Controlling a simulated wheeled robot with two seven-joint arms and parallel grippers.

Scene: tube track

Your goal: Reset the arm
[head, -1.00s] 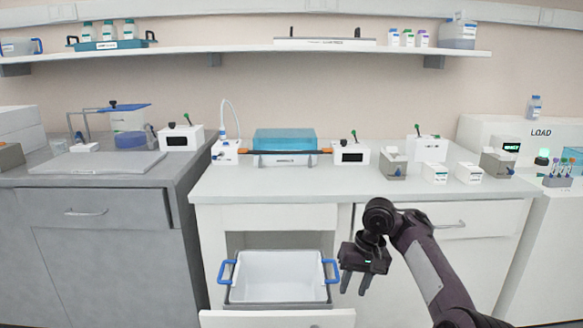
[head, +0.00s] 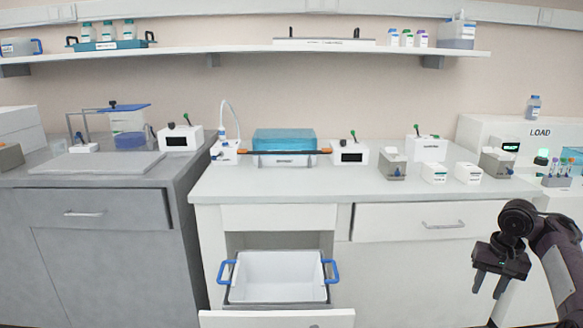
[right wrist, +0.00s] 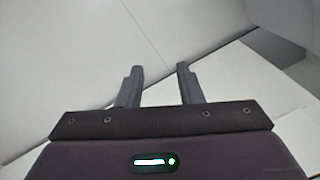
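My right gripper (head: 487,287) hangs in front of the white bench's right end, fingers pointing down, clear of the cabinet fronts. In the right wrist view its two fingers (right wrist: 158,70) stand apart with nothing between them, so it is open and empty. My left gripper is out of the head view.
An open drawer (head: 277,319) holds a white bin with blue handles (head: 278,277). The white bench (head: 300,183) carries a blue-lidded box (head: 284,141) and several small devices. A grey bench (head: 70,195) stands at left. A shelf (head: 240,56) runs above.

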